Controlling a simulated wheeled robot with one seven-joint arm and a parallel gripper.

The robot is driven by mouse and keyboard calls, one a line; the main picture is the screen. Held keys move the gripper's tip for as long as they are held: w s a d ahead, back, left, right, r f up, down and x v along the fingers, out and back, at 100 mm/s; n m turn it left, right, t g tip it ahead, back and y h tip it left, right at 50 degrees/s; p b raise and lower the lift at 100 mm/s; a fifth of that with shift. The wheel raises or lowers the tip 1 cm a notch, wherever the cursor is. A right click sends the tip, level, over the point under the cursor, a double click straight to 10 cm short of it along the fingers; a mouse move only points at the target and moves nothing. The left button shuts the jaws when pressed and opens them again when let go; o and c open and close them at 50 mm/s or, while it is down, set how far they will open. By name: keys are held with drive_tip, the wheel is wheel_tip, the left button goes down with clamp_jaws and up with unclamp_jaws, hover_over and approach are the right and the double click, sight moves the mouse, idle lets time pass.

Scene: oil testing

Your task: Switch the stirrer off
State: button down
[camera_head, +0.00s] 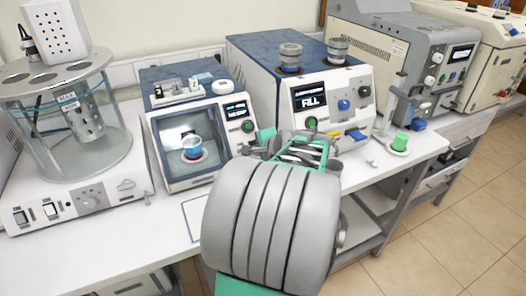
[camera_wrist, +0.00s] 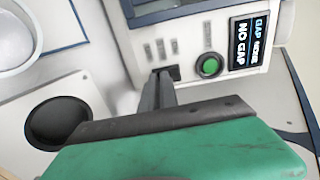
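The tester with a glass window (camera_head: 187,150) stands in the middle of the bench, with a red-and-blue cup (camera_head: 192,147) inside. Its front panel (camera_wrist: 215,30) fills the upper part of the wrist view. There a lit display reads "NO GAP" beside a green button (camera_wrist: 209,66). Left of the button is a small dark switch (camera_wrist: 174,72) under labels I cannot read. My gripper (camera_wrist: 162,78) has its dark fingers close together, their tips at or just in front of this switch. I cannot tell whether they touch, or which way the switch is set. In the head view my wrist hides the fingertips.
A larger tester (camera_head: 336,97) showing "FILL" stands just right, with coloured knobs. A glass bath unit (camera_head: 75,120) stands at left. A stand with a green-based part (camera_head: 400,141) is at the bench's right end. Floor (camera_head: 470,215) is clear at right.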

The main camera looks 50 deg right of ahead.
drive_tip(key=shift+s+a+f, duration=0.1)
drive_tip(key=shift+s+f, duration=0.05)
drive_tip(key=shift+f, duration=0.5)
drive_tip(key=shift+w+r+p, duration=0.25)
drive_tip(key=shift+r+p, duration=0.35)
drive_tip(key=shift+r, duration=0.25)
drive_tip(key=shift+d+r, duration=0.1)
drive_tip(key=shift+d, duration=0.1)
drive_tip(key=p+v, duration=0.2)
drive_tip(key=v, duration=1.2)
